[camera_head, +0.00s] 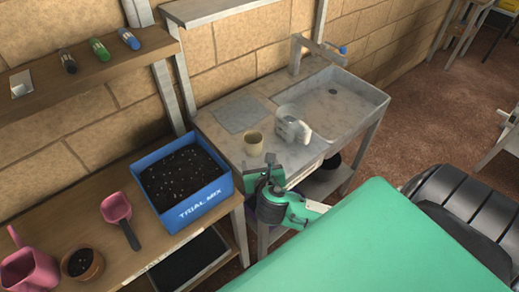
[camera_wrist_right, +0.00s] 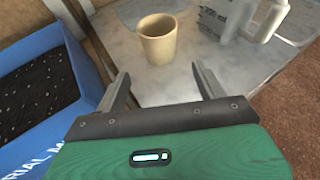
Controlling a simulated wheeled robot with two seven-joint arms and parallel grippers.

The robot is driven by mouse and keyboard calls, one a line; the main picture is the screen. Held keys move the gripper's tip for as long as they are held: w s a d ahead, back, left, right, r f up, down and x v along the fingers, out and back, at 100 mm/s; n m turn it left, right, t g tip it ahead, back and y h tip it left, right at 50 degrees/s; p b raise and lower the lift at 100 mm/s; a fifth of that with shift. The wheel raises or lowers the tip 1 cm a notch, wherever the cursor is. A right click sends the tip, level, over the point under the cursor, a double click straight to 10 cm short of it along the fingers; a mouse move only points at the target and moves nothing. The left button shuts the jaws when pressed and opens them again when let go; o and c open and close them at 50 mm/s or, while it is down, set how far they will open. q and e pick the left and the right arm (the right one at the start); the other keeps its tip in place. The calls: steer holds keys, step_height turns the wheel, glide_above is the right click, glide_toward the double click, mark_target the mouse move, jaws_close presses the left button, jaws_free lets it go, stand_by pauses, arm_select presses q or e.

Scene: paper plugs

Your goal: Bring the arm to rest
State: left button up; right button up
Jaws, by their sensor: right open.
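My right gripper (camera_head: 270,162) is at the front edge of the sink bench, beside the blue box. In the right wrist view its two fingers (camera_wrist_right: 160,82) stand wide apart with nothing between them. A beige paper cup (camera_head: 254,143) stands upright on the bench just beyond the fingertips, apart from them. The cup also shows in the right wrist view (camera_wrist_right: 157,42), and its inside looks empty. My left gripper is not in view.
A blue box of dark soil (camera_head: 193,208) stands left of my right gripper. A clear jug (camera_head: 292,126) stands right of the cup, by the sink (camera_head: 340,100). A pink scoop (camera_head: 120,215), pink watering can (camera_head: 30,268) and clay pot (camera_head: 82,264) are on the left bench.

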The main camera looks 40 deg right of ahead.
steer(key=shift+f, duration=0.1)
stand_by(0.3)
